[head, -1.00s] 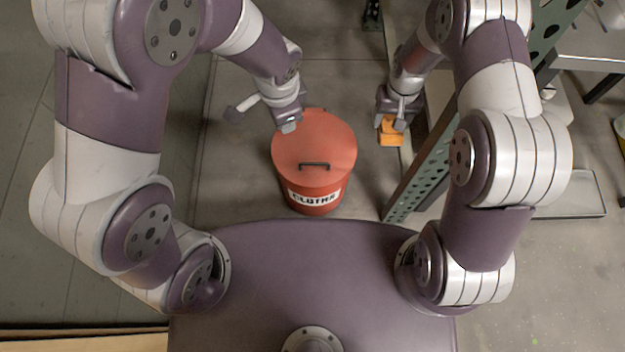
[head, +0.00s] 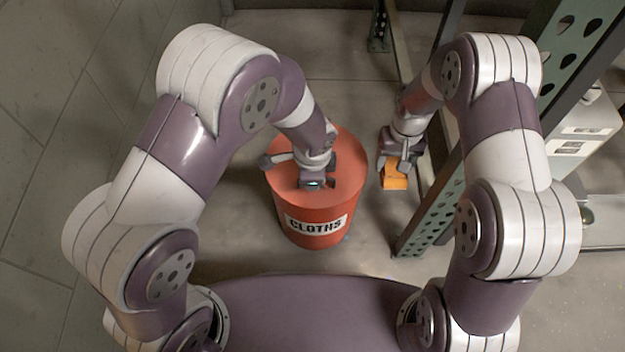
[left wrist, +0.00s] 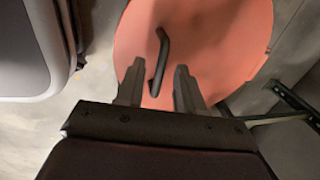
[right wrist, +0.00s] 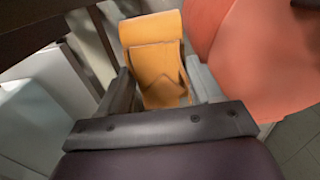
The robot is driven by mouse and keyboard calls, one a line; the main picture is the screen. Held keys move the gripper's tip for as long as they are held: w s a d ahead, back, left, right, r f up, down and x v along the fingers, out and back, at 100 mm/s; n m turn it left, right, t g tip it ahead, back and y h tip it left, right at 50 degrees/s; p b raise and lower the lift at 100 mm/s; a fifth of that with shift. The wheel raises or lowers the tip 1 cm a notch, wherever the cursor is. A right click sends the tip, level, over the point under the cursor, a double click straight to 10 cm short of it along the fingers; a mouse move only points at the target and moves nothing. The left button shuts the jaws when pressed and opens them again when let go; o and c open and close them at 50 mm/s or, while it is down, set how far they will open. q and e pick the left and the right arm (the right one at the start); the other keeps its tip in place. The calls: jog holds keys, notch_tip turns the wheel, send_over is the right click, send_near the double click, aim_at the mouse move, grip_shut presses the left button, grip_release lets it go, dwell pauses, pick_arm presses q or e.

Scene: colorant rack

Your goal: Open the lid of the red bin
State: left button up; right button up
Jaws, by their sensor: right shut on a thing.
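The red bin (head: 316,228) stands upright on the floor with a "CLOTHS" label on its front. Its round lid (head: 345,172) is on and looks closed. My left gripper (head: 313,186) is over the lid and hides the handle in the head view. In the left wrist view the dark bar handle (left wrist: 161,58) lies between the open fingers (left wrist: 158,72); I cannot tell whether they touch it. My right gripper (head: 396,166) is shut on an orange folded cloth (right wrist: 155,65), right of the bin. The cloth also shows in the head view (head: 395,183).
A green perforated rack post (head: 430,220) stands right of the bin, close to my right arm. A white container (head: 580,130) is further right. Bare floor (head: 235,210) lies left of the bin.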

pick_arm(q)
jog(key=shift+w+f, duration=0.1)
jog(key=shift+f, duration=0.05)
grip_shut()
dwell(1.4)
